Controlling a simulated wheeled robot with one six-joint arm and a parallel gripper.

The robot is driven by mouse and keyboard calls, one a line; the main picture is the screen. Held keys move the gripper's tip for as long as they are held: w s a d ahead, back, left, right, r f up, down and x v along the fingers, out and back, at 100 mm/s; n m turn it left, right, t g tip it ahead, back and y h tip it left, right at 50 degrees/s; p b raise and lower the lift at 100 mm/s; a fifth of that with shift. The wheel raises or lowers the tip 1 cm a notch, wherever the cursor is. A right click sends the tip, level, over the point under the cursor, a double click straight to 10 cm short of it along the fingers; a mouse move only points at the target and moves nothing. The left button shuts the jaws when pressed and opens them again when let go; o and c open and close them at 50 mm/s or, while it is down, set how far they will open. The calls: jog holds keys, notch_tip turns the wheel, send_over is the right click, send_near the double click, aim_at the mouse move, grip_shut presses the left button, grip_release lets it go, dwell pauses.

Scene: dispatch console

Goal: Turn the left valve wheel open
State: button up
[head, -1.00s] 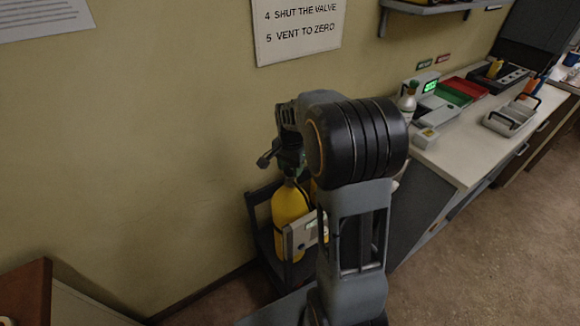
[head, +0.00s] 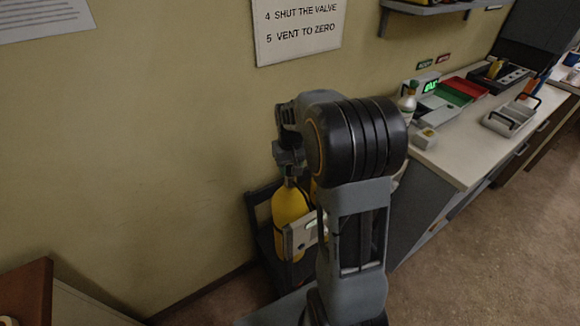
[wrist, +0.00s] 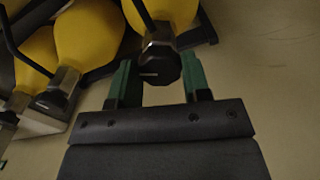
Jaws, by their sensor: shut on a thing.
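The black, faceted valve wheel (wrist: 158,68) sits at the end of a yellow cylinder (wrist: 165,10) in the wrist view. My gripper (wrist: 160,76) has its two green fingers on either side of this wheel and is shut on it. The wheel has a small light mark on its face. In the head view the same cylinder seems to be the left yellow one (head: 290,213), standing in a dark rack by the wall. My arm and wrist hide its valve there. I cannot tell how far the wheel is turned.
A grey box with a small display (head: 301,234) is in front of the left cylinder. The wall (head: 150,150) is close behind. A counter (head: 450,155) runs along the right.

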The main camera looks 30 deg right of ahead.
aim_at(290, 168)
jog(key=n, duration=0.6)
jog(key=shift+n, duration=0.4)
dwell(0.3)
jog(key=o, duration=0.9)
notch_tip(290, 168, up, 14)
jog(key=shift+f, duration=0.1)
dwell(0.8)
